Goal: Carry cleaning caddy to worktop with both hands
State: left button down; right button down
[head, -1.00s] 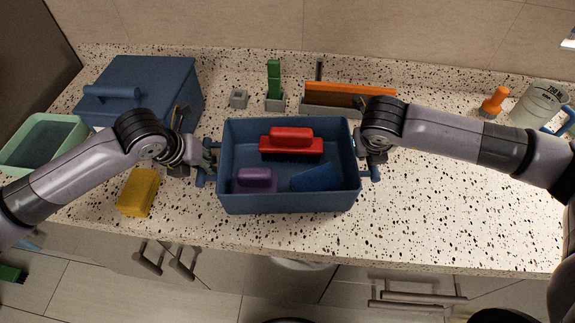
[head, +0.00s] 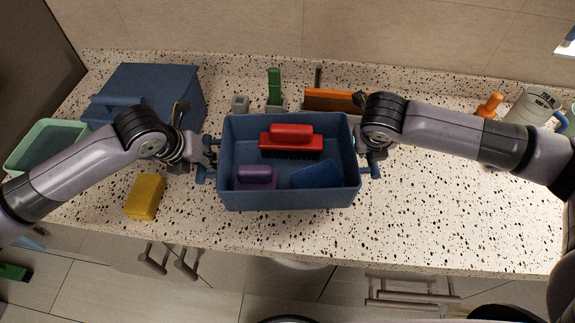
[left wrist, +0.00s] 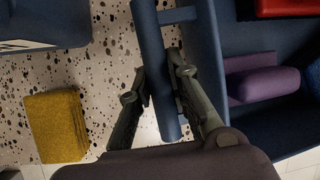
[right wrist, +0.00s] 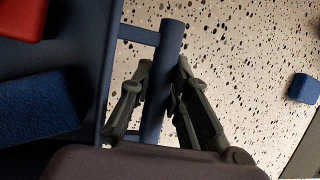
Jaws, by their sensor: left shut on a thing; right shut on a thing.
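The cleaning caddy (head: 290,200) is a blue open box with a bar handle on each side. It holds a red brush (head: 291,141), a purple-handled item (head: 254,177) and a blue block (head: 317,176). My left gripper (head: 207,160) is shut on its left handle, seen between the fingers in the left wrist view (left wrist: 160,95). My right gripper (head: 367,160) is shut on its right handle, which also shows in the right wrist view (right wrist: 162,90). The caddy looks level over the speckled worktop (head: 430,220); whether it touches the worktop cannot be told.
A blue lidded box (head: 155,85), a green tub (head: 45,145) and a yellow sponge (head: 145,196) are at left. Grey holders, one with a green handle (head: 274,85), and an orange-topped piece (head: 333,99) stand behind. A white measuring jug (head: 532,106) is at back right. The right front worktop is clear.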

aim_at(487, 212)
jog(key=k+l+z, duration=0.1)
jog(key=l, duration=0.6)
jog(key=k+l+z, duration=0.1)
jog(key=l, duration=0.65)
jog(key=k+l+z, duration=0.1)
jog(key=l, duration=0.65)
